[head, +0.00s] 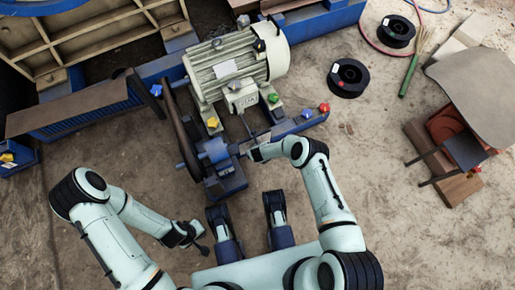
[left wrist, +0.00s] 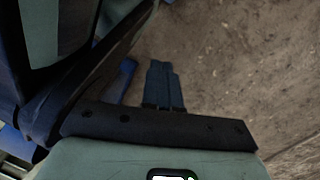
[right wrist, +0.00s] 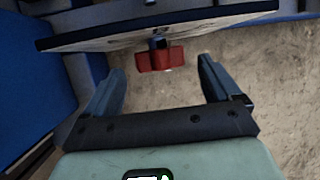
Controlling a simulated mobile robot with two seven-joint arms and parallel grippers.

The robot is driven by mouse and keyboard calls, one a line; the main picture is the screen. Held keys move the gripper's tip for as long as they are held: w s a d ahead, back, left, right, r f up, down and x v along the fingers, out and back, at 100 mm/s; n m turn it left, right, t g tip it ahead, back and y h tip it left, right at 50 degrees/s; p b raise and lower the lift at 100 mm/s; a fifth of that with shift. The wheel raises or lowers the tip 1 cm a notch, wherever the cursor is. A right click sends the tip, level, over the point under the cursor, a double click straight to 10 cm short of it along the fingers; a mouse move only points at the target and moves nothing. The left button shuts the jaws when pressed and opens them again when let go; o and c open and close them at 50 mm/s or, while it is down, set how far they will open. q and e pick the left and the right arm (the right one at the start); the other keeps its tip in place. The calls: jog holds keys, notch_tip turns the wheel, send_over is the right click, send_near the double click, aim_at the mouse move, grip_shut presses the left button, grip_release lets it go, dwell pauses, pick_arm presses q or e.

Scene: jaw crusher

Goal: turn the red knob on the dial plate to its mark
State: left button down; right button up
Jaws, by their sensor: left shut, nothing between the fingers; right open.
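The red knob (right wrist: 162,58) shows in the right wrist view, sticking out from the dial plate (right wrist: 100,38), which is seen nearly edge-on. My right gripper (right wrist: 160,66) is open, with one finger to the left of the knob and one to the right. Gaps show on both sides, and neither finger appears to touch it. In the head view my right gripper (head: 252,152) is beside the blue machine base, and I cannot make out this knob there. My left gripper (head: 202,238) is shut and empty over bare ground; its closed fingers show in the left wrist view (left wrist: 163,85).
A grey motor (head: 238,65) stands on the blue machine frame (head: 225,182), with yellow, green and red fittings around it. Black spools (head: 348,78), a green-handled brush (head: 407,78) and a tipped chair (head: 465,150) lie to the right. The ground around my left gripper is clear.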

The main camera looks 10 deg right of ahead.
pick_arm(q)
jog(key=shift+s+a+f+g+b, duration=0.1)
jog(key=shift+s+f+g+b, duration=0.15)
jog(key=shift+s, duration=0.35)
jog(key=shift+s+a+f+g+b, duration=0.1)
jog(key=shift+s+f+g+b, duration=0.15)
jog(key=shift+s, duration=0.35)
jog(key=shift+s+f+g+b, duration=0.2)
jog(key=shift+s+f, duration=0.1)
jog(key=shift+s, duration=0.3)
pick_arm(e)
jog(key=shift+x, duration=1.25)
jog(key=c, duration=1.1)
jog(key=shift+o, duration=0.2)
jog(key=shift+s+a+f+n+t+h, duration=0.1)
jog(key=shift+a+n+t+h, duration=0.1)
jog(key=shift+h, duration=0.65)
jog(key=shift+w+a+f+n+t+h, duration=0.1)
jog(key=shift+n+t+h, duration=0.1)
jog(key=shift+h, duration=0.7)
jog(key=shift+s+a+n+t+h, duration=0.1)
jog(key=shift+n+t+h, duration=0.1)
jog(key=shift+h, duration=0.65)
jog(key=o, duration=1.1)
jog(key=shift+c, duration=0.2)
